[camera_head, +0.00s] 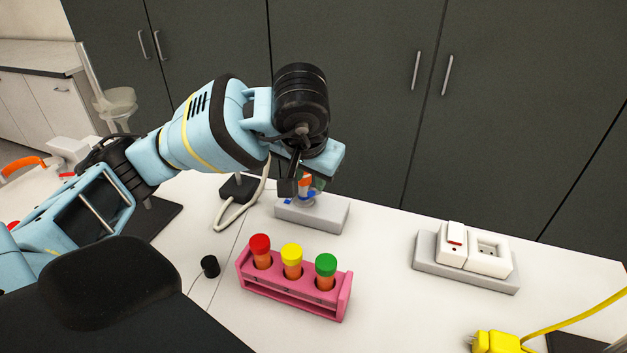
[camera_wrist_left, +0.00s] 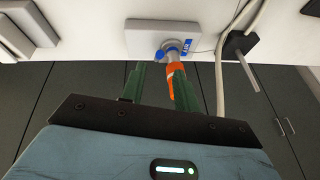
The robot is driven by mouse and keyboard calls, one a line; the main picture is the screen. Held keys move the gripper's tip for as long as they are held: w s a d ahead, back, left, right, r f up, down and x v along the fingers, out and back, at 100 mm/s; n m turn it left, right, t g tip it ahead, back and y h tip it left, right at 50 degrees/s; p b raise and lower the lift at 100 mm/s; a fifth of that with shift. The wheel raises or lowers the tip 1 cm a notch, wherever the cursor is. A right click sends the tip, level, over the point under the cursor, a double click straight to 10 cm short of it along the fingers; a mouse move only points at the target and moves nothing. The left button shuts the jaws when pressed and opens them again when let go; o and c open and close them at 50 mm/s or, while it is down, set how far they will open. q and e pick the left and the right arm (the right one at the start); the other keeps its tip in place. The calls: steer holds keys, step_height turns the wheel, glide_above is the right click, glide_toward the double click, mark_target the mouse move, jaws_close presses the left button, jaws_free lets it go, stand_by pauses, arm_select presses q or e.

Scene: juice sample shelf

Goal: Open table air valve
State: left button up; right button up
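The table air valve (camera_head: 306,199) stands on a light grey block (camera_head: 325,217) near the back edge of the white table. It has blue parts and an orange handle (camera_head: 305,181). My left gripper (camera_head: 303,185) reaches down over it from the left, partly hiding it. In the left wrist view the gripper (camera_wrist_left: 160,85) is open, its two green fingers apart. The orange handle (camera_wrist_left: 175,72) lies along the inner side of the right-hand finger; I cannot tell whether they touch. The valve's blue parts (camera_wrist_left: 171,48) show beyond the fingertips. My right gripper is out of view.
A pink rack (camera_head: 290,295) with red-, yellow- and green-capped tubes stands in front of the valve. A grey block with a white switch and socket (camera_head: 474,251) stands right. A yellow plug (camera_head: 497,342) lies front right. A black-based post with a pale hose (camera_head: 240,187) stands left of the valve.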

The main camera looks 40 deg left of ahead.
mark_target(311, 193)
arm_select(q)
steer(key=shift+s+f, duration=0.1)
steer(key=shift+f, duration=0.3)
steer(key=x, duration=0.6)
steer(key=shift+w+a+f, duration=0.1)
steer(key=shift+w+f, duration=0.15)
steer(key=shift+f, duration=0.05)
jaws_close()
